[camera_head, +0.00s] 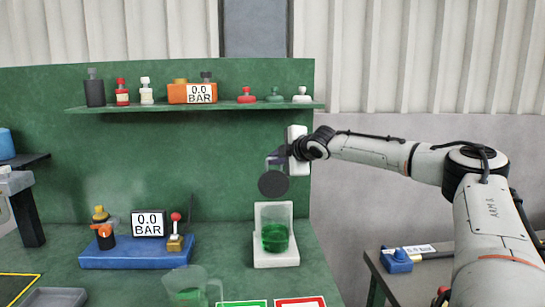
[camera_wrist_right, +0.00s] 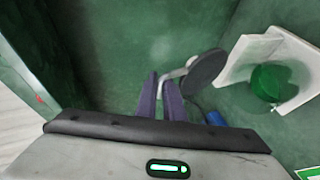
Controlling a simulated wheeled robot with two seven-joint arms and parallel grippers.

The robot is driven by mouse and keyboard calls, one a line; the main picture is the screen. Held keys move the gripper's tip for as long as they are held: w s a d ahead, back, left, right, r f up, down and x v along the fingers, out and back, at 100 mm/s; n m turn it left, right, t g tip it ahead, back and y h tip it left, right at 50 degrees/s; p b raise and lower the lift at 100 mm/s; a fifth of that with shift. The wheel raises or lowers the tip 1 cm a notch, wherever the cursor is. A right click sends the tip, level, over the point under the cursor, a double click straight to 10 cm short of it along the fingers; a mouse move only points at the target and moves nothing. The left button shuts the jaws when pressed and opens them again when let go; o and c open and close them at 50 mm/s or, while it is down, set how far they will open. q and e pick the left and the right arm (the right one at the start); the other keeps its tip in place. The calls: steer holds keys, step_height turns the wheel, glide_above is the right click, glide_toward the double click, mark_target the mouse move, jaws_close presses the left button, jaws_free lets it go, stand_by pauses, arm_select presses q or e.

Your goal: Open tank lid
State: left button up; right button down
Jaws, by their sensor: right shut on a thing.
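The tank (camera_head: 275,236) is a clear cylinder with green liquid on a white stand (camera_head: 262,262), and its top looks uncovered. The lid (camera_head: 273,184), a dark round disc, hangs above the tank, apart from it and tilted toward the head camera. My right gripper (camera_head: 277,158) is just above the lid and shut on it. In the right wrist view, the purple fingers (camera_wrist_right: 161,98) are at the lid's pale handle, with the dark disc (camera_wrist_right: 206,72) to their right. The tank (camera_wrist_right: 268,83) is farther right there. My left gripper is out of view.
A green shelf (camera_head: 200,107) with small bottles and valves runs along the back panel. A blue base (camera_head: 135,257) with a gauge stands to the left. A clear jug (camera_head: 187,287) with green liquid stands in front, near green and red framed cards.

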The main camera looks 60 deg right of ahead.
steer(key=shift+w+f+y+p, duration=0.1)
steer(key=shift+w+y+p, duration=0.1)
steer(key=shift+y+p, duration=0.1)
stand_by(0.4)
steer(key=c, duration=1.9)
jaws_free()
steer(key=shift+o, duration=0.2)
steer(key=shift+w, duration=0.1)
